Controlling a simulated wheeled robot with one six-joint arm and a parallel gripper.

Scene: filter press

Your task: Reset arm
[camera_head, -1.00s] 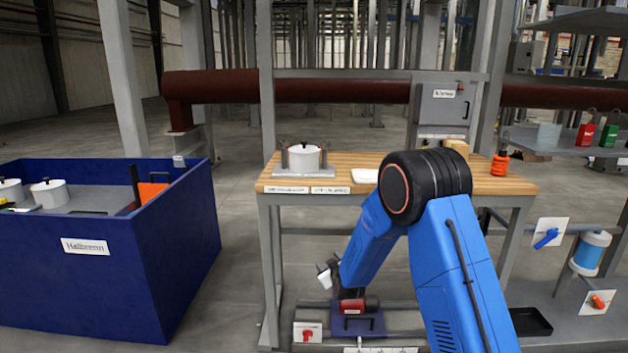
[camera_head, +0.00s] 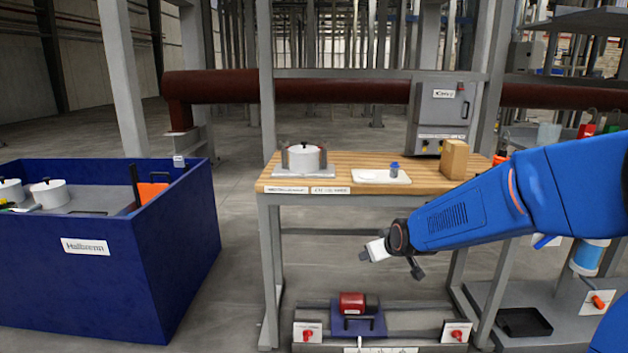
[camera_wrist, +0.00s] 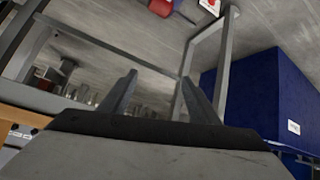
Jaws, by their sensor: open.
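My gripper (camera_head: 368,251) is in front of the wooden workbench, below the level of its top, at the end of my blue arm reaching in from the right. In the wrist view its two fingers (camera_wrist: 158,98) stand apart with nothing between them. It touches nothing that I can see. Below it, a red cylindrical unit (camera_head: 352,302) sits on a dark blue base near the floor; part of it also shows at the top of the wrist view (camera_wrist: 162,6).
The workbench (camera_head: 440,192) carries a white pot (camera_head: 304,157), a white tray (camera_head: 372,177) with a small blue-capped container (camera_head: 394,169), and a wooden block (camera_head: 454,159). A large blue bin (camera_head: 150,265) stands at left. Red-handled valve plates (camera_head: 308,333) flank the red unit.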

